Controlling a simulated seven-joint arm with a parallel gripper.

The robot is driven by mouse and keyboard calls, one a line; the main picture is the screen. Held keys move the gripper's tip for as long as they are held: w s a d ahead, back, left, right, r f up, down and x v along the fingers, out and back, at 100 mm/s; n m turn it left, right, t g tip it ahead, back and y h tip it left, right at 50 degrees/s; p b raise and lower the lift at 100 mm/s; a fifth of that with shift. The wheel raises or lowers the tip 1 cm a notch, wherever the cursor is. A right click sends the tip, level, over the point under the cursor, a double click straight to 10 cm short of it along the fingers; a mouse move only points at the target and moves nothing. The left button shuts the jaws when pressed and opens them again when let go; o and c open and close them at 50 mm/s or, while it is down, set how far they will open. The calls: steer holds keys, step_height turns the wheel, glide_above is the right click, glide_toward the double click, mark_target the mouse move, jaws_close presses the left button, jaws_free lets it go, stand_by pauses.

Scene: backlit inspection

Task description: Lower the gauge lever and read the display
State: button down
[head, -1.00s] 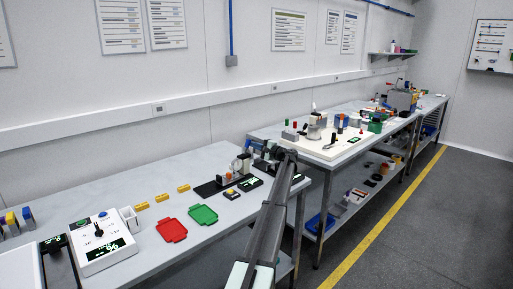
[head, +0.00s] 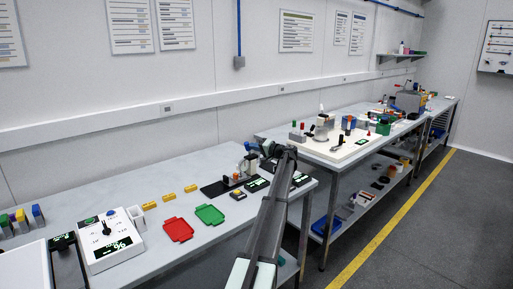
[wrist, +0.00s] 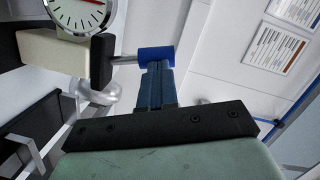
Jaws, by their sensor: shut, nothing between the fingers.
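The gauge stand (head: 249,165) is on the near bench, on a dark base (head: 216,189). In the wrist view its round white dial (wrist: 78,12) has a red needle and is cut off by the top edge. A metal rod beside the dial ends in a blue cylindrical lever grip (wrist: 156,54). My gripper (wrist: 156,72) is shut and empty, its blue fingertips at the lever grip; I cannot tell whether they touch. A dark display (head: 257,184) with green marks lies near the stand, too small to read. My arm partly hides this area in the head view.
A green tray (head: 210,214), a red tray (head: 178,230) and several yellow blocks (head: 169,197) lie left of the stand. Another equipped bench (head: 345,152) stands behind to the right.

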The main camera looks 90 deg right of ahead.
steer(key=s+d+v, duration=0.1)
steer(key=d+v, duration=0.1)
steer(key=v, duration=1.1)
steer(key=shift+s+d+r, duration=0.2)
steer(key=shift+s+r, duration=0.05)
steer(key=shift+r, duration=0.15)
